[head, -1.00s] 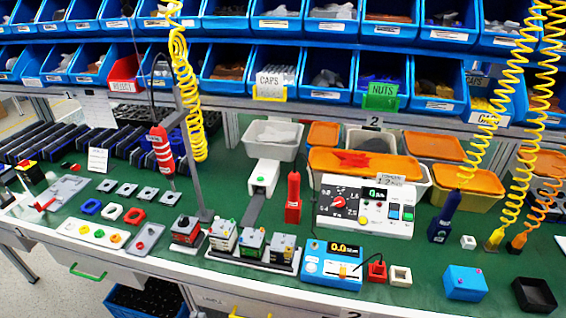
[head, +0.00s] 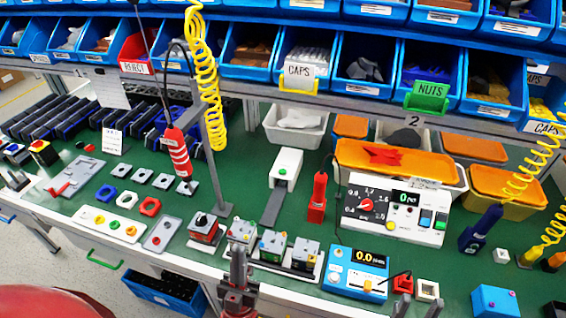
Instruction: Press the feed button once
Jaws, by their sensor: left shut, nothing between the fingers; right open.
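A white feeder box (head: 287,165) with a small green button (head: 283,172) on its face stands at mid-table, with a grey chute running down toward the front. No label on that button is readable, so I cannot tell for certain that it is the feed button. My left gripper (head: 239,262) points up from the bottom edge, in front of the small switch blocks, shut and empty, well short of the feeder. My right gripper (head: 418,305) shows only its fingertips at the bottom edge, apart, below the blue meter box (head: 355,272).
Switch blocks (head: 273,246) stand between my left gripper and the feeder. A red upright tool (head: 318,198) and a white control panel (head: 397,208) are to the feeder's right. A grey post (head: 216,170) with a hanging red driver (head: 179,152) stands to its left.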

